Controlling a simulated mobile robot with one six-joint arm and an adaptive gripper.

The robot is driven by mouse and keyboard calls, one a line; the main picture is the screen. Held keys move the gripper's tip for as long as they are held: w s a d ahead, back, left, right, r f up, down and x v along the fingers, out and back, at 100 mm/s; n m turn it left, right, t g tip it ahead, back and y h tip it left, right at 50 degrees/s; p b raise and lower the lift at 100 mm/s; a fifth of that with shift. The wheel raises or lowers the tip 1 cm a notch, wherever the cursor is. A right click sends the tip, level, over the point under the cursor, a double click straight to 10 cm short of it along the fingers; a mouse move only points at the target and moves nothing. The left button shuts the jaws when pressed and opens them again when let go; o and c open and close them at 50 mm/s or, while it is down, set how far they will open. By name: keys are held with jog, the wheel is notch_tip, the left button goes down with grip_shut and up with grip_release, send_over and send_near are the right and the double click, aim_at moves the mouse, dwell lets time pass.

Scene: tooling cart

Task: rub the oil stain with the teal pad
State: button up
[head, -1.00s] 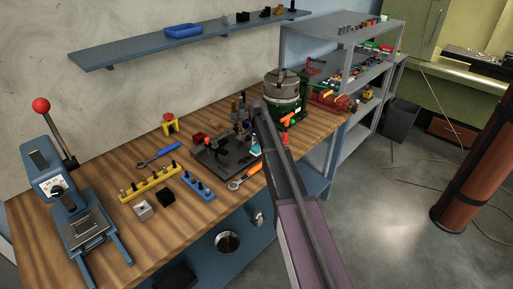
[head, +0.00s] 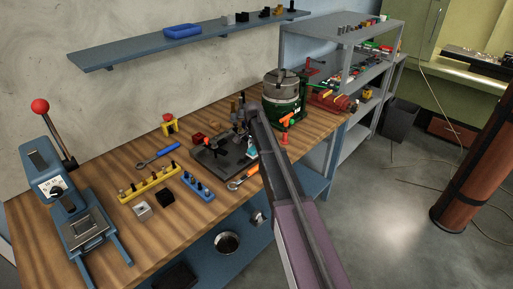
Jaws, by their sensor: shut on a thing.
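The teal pad (head: 252,154) shows as a small teal and pale patch at the right side of the dark plate (head: 213,160) on the wooden bench. My gripper (head: 249,143) points down at the end of my arm, shut on the pad, low over the right part of the plate. My arm hides part of the gripper and the plate's right edge. I cannot tell whether the pad touches the plate. I cannot make out the oil stain on the dark surface.
Dark upright tooling (head: 236,108) stands at the plate's back. A green rotary chuck unit (head: 284,98) is to the right. An orange-handled wrench (head: 243,179), a blue holder (head: 197,186) and a yellow holder (head: 150,184) lie in front and left.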

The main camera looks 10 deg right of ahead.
aim_at(242, 162)
jog(key=shift+s+a+f, duration=0.1)
jog(key=shift+s+a, duration=0.25)
jog(key=shift+a, duration=0.15)
jog(key=shift+s+a, duration=0.4)
jog(key=shift+a, duration=0.25)
jog(key=shift+s+a, duration=0.4)
jog(key=shift+a, duration=0.2)
jog(key=shift+s+a, duration=0.45)
jog(key=shift+a, duration=0.2)
jog(key=shift+s+a, duration=0.45)
jog(key=shift+a, duration=0.2)
jog(key=shift+s+a, duration=0.45)
jog(key=shift+a, duration=0.2)
jog(key=shift+s+a, duration=0.4)
jog(key=shift+a, duration=0.2)
jog(key=shift+r+p, duration=3.05)
